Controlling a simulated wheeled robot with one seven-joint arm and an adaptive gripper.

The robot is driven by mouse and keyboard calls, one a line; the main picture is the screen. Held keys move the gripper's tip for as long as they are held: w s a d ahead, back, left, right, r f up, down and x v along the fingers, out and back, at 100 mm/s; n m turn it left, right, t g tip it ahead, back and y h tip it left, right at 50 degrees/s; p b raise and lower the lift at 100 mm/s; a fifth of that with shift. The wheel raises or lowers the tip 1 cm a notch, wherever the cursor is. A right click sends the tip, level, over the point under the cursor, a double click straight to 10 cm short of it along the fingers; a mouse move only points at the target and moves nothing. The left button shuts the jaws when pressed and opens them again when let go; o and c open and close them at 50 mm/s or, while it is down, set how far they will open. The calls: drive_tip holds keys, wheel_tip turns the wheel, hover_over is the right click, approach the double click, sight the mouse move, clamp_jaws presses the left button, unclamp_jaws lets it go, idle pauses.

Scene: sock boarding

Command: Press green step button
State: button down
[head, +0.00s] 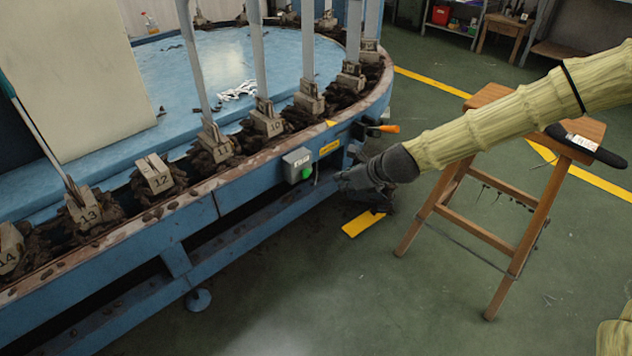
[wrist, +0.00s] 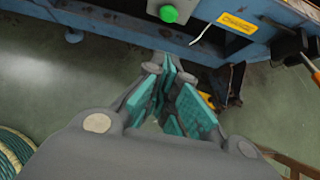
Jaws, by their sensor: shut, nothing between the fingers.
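The green step button (head: 307,172) sits on the lower part of a small grey box (head: 296,158) fixed to the blue machine frame. In the wrist view the green button (wrist: 168,13) is near the top edge, beyond my fingertips. My gripper (head: 343,181) is just right of the button in the head view, apart from it as far as I can tell. In the wrist view my gripper (wrist: 169,62) shows teal finger pads brought together at the tips, empty. The button is unobstructed in both views.
A yellow label (head: 330,147) and an orange-handled lever (head: 384,128) are on the frame right of the box. A wooden stool (head: 535,185) stands under my arm. Numbered blocks (head: 157,176) line the machine's rim. A yellow piece (head: 363,223) lies on the floor.

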sight(305, 173)
drive_tip(key=shift+f, duration=0.1)
drive_tip(key=w+a+r+b+x, duration=0.1)
drive_tip(key=b+x, duration=0.4)
drive_tip(key=x, duration=0.7)
drive_tip(key=shift+w+a+r, duration=0.2)
drive_tip(key=shift+w+a, duration=0.05)
drive_tip(key=shift+w, duration=0.25)
drive_tip(key=shift+r, duration=0.1)
